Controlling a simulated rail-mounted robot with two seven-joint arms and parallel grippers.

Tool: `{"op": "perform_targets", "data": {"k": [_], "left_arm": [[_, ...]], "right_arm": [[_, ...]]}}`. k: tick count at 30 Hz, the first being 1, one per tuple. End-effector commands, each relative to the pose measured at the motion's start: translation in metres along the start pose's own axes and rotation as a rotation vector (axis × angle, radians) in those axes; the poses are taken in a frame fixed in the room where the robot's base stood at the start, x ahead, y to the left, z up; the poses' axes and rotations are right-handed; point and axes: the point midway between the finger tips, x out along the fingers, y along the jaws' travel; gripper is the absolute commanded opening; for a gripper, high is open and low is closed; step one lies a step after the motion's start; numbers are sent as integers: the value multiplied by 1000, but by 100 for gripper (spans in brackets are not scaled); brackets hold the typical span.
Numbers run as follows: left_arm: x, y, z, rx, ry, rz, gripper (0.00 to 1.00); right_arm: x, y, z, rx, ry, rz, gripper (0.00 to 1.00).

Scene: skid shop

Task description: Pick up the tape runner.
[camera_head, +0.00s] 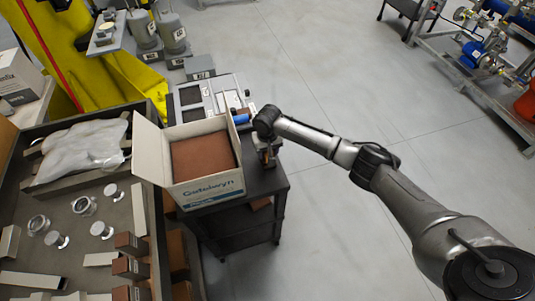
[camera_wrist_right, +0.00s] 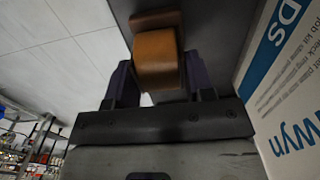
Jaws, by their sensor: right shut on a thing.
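The tape runner (camera_wrist_right: 158,55), an orange-brown rounded piece, sits between the two dark fingers of my right gripper (camera_wrist_right: 160,82) in the right wrist view. The gripper is shut on it. In the head view my right gripper (camera_head: 267,152) points down over the dark cart, just right of the open carton. The tape runner is mostly hidden there by my wrist. I cannot tell whether it still touches the cart top. My left gripper is not in view.
The open white carton (camera_head: 212,191) with brown contents stands close beside the gripper; its printed side also shows in the right wrist view (camera_wrist_right: 290,95). The dark cart (camera_head: 262,185) is below. A cluttered bench (camera_head: 75,190) lies left. Open floor (camera_head: 330,60) is to the right.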

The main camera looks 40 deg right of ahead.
Motion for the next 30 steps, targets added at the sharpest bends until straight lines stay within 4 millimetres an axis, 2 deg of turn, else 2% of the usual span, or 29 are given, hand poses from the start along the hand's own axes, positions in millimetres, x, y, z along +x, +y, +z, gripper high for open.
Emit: {"op": "perform_targets", "data": {"k": [7,12,22,30], "left_arm": [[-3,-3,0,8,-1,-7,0],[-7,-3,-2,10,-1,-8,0],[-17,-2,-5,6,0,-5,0],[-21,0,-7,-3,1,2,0]], "right_arm": [[-14,-1,-1,-1,3,-2,19],[-42,0,-1,-1,3,-3,19],[-78,45,43,-1,1,3,19],[-100,72,70,0,1,2,19]]}}
